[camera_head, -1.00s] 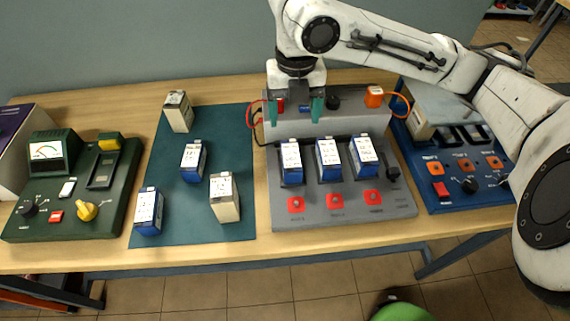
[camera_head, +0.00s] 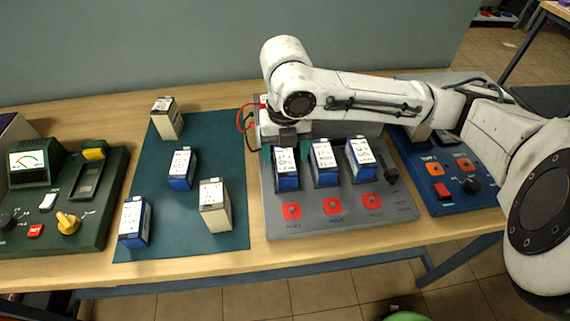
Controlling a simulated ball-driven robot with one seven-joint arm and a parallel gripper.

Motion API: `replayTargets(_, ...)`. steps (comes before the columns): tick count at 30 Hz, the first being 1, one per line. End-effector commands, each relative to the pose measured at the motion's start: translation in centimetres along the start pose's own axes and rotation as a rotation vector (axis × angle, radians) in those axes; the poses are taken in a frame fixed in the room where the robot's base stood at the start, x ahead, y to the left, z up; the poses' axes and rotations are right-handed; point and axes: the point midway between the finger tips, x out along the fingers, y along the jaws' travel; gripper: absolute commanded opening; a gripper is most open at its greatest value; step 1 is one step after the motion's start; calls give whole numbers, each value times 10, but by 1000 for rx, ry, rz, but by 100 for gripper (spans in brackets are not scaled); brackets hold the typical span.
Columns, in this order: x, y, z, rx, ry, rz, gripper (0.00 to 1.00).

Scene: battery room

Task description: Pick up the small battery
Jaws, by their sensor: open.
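Three blue batteries with white labelled tops stand in a row in the grey charger (camera_head: 330,212): a left one (camera_head: 286,178), a middle one (camera_head: 324,165) and a right one (camera_head: 361,160). My gripper (camera_head: 286,154) points down at the left one, with its open teal fingers on either side of the battery's upper end. I cannot tell whether they touch it. On the teal mat (camera_head: 180,218) stand two blue batteries, one in the middle (camera_head: 182,170) and one at the front left (camera_head: 135,222), and two beige ones, at the back (camera_head: 167,119) and front right (camera_head: 216,206).
A green tester (camera_head: 95,215) with a meter and yellow knob is at the left. A blue panel (camera_head: 440,180) stands at the right, partly behind my arm. Red cables (camera_head: 243,120) lie by the charger's back left. Bare mat lies between the loose batteries.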

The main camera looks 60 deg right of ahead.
Motion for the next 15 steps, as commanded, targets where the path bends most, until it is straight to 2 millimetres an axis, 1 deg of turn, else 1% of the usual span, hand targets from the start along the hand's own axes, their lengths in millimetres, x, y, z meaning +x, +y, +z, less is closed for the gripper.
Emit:
replayTargets(3, 18, 1, -1, 3, 3, -1, 76)
replayTargets(6, 29, 1, -1, 3, 2, -1, 76)
replayTargets(9, 33, 1, 0, 2, 0, -1, 76)
replayTargets(15, 34, 1, 0, 1, 0, -1, 76)
